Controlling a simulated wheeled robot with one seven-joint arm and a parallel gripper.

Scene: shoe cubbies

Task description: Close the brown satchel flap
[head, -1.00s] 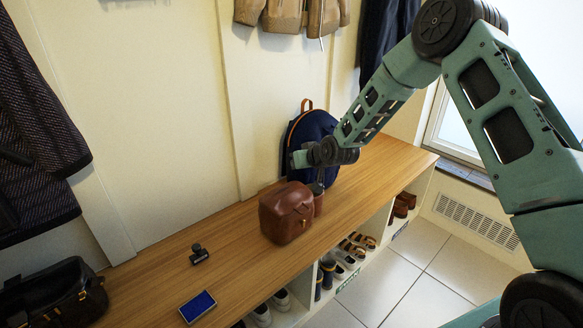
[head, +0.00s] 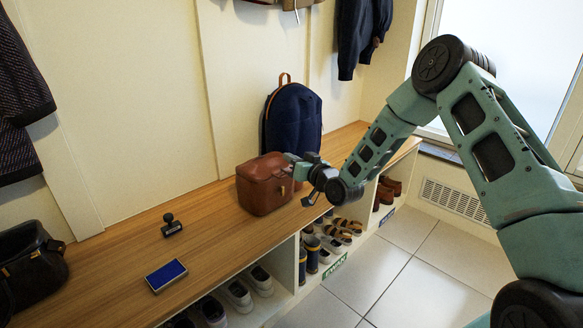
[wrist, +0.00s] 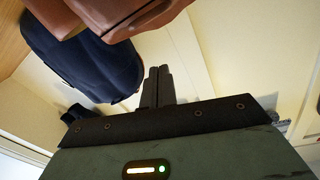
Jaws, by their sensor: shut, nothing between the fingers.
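The brown satchel (head: 258,190) stands upright on the wooden bench, in front of the navy backpack. Its rounded top flap (head: 262,166) lies over or close to the body; I cannot tell whether it is fully down. In the wrist view the satchel's brown leather (wrist: 125,12) fills the top left, with an edge between two leather parts. My gripper (head: 307,201) is at the satchel's right side, very near it; contact is unclear. Its two dark fingers (wrist: 157,84) are together and empty in the wrist view.
The navy backpack (head: 294,122) leans on the wall behind the satchel. A stamp (head: 172,225), a blue ink pad (head: 166,276) and a dark bag (head: 32,262) are on the bench (head: 215,218) to the left. Shoes fill the cubbies below. Coats hang above.

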